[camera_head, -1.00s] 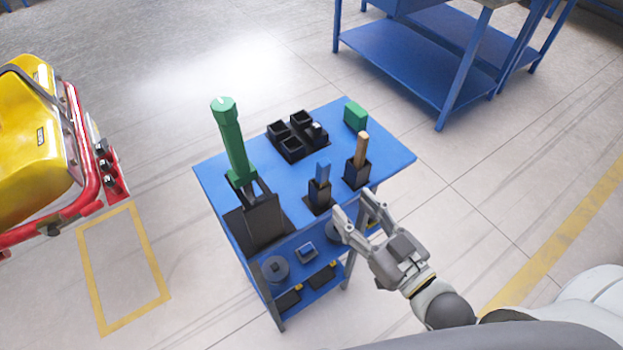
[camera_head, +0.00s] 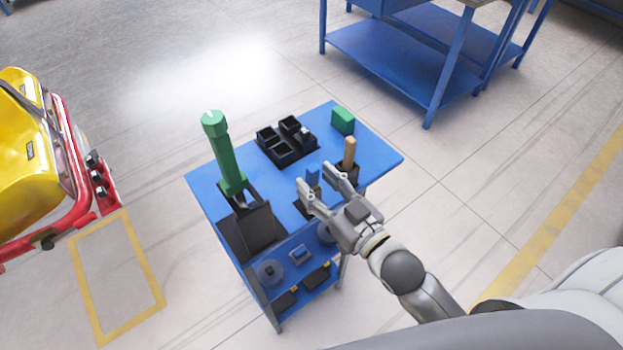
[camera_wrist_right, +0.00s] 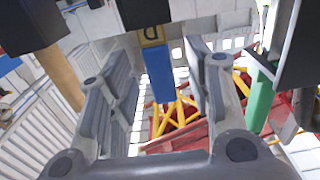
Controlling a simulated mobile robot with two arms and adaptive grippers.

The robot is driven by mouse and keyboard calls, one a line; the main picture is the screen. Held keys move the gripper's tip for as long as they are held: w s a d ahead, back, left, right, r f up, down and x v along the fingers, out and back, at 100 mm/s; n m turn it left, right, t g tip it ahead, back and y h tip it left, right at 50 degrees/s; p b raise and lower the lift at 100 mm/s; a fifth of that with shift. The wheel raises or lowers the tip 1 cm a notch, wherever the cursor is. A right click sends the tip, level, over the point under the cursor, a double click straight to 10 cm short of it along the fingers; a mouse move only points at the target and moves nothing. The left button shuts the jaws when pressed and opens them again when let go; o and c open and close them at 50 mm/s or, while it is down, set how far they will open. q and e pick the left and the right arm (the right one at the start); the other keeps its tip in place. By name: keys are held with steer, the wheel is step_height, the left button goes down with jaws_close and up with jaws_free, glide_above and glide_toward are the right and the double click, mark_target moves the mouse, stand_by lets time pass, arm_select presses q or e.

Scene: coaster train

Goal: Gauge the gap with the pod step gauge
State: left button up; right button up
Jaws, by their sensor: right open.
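A blue-handled tool (camera_head: 313,176) stands upright in a dark holder on the blue cart, with a wooden-handled tool (camera_head: 349,153) in its own holder to the right and a large green-handled tool (camera_head: 222,155) at the left. I cannot tell by its look which one is the pod step gauge. My right gripper (camera_head: 314,174) is open at the blue handle and partly hides its holder. In the right wrist view the blue handle (camera_wrist_right: 159,72) lies between the two open fingers (camera_wrist_right: 160,65), apart from both, with a yellow marked part above it. My left gripper is out of view.
The cart top (camera_head: 205,185) also holds a black compartment tray (camera_head: 285,155) and a green block (camera_head: 343,120). A red and yellow coaster car (camera_head: 40,165) is at the left. A blue workbench (camera_head: 390,65) stands at the back right. Floor between them is clear.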

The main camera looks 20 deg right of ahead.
steer(key=shift+x, duration=1.35)
jaws_close()
